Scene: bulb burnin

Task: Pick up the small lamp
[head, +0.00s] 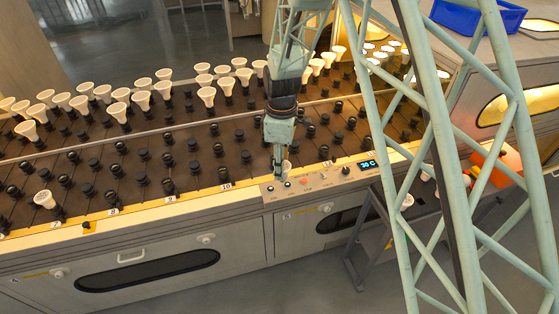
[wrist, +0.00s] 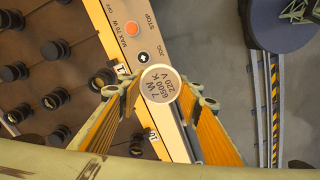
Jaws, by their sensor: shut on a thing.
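My gripper (head: 279,158) is over the front edge of the rack, by the control strip. In the wrist view its two orange-padded fingers (wrist: 165,98) are shut on a small round lamp (wrist: 158,86). The lamp's pale face reads "7 W 6500 K 220 V" and points at the wrist camera. In the head view only a pale bit of the lamp (head: 287,166) shows beside the fingertips. The lamp's lower part is hidden, so I cannot tell whether it touches the surface below.
The rack (head: 135,150) holds rows of black sockets, with several white lamps at the back and one at the front left (head: 45,200). The control strip (head: 318,180) has buttons and a display. A blue bin (head: 480,14) and an orange box (head: 497,163) are at right.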

